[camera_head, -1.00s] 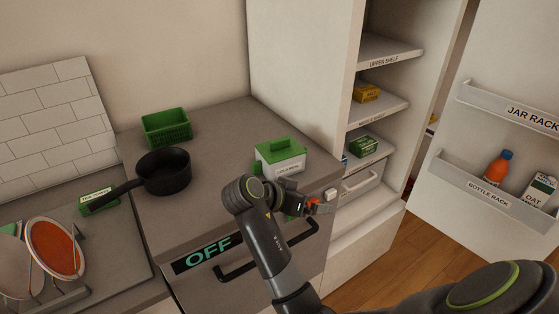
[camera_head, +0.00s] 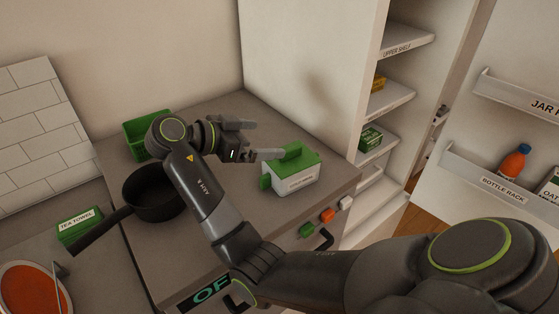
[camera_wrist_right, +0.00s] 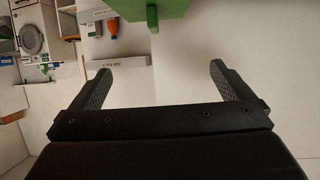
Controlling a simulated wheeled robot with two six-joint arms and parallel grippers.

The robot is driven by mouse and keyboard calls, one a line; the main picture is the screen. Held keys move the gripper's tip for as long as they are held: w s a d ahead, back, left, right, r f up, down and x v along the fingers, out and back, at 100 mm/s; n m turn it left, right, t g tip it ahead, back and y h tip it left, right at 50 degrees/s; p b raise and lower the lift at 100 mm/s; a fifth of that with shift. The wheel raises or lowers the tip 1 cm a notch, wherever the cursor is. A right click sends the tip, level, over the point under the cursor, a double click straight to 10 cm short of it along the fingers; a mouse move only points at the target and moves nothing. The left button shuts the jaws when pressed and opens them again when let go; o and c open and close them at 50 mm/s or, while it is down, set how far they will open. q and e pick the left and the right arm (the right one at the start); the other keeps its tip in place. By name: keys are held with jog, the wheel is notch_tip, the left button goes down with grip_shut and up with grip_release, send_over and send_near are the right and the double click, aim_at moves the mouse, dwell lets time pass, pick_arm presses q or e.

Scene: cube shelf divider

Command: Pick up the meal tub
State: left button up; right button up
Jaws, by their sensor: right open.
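A white tub with a green lid and a raised green handle, which looks like the meal tub (camera_head: 295,184), stands on the grey counter; its label is too small to read surely. My right gripper (camera_head: 268,140) is open and empty, just behind and left of the tub, about lid height or above. Its lower finger overlaps the lid edge in the picture; I cannot tell whether they touch. In the right wrist view the open fingers (camera_wrist_right: 160,67) have nothing between them, and a green surface with a green bar (camera_wrist_right: 152,18), probably the lid, shows at the top edge. My left gripper is out of view.
A black pan (camera_head: 152,198) and a green basket (camera_head: 140,139) stand left on the counter, partly behind my arm. Green, orange (camera_head: 327,215) and white knobs line the front. A tea towel box (camera_head: 80,224) lies left. Open shelves (camera_head: 384,148) stand right.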

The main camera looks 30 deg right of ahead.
aim_at(279, 164)
jog(key=f, duration=0.2)
jog(key=f+p, duration=0.1)
jog(key=f, duration=0.1)
jog(key=s+f, duration=0.1)
jog(key=f, duration=0.2)
jog(key=shift+f+p, duration=0.1)
jog(key=shift+p, duration=0.3)
jog(key=shift+w+p+x, duration=0.2)
jog(key=shift+p+x, duration=0.25)
jog(key=shift+x, duration=0.6)
jog(key=shift+d+f, duration=0.25)
jog(key=p+x, duration=0.2)
jog(key=x, duration=0.2)
jog(key=shift+r, duration=0.15)
jog(key=shift+d+f, duration=0.35)
jog(key=shift+d, duration=0.15)
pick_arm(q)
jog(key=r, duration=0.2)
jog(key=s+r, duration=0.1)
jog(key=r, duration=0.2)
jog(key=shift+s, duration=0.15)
pick_arm(e)
jog(key=c, duration=0.9)
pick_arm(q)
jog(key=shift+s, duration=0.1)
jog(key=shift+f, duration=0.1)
pick_arm(e)
jog(key=shift+r, duration=0.15)
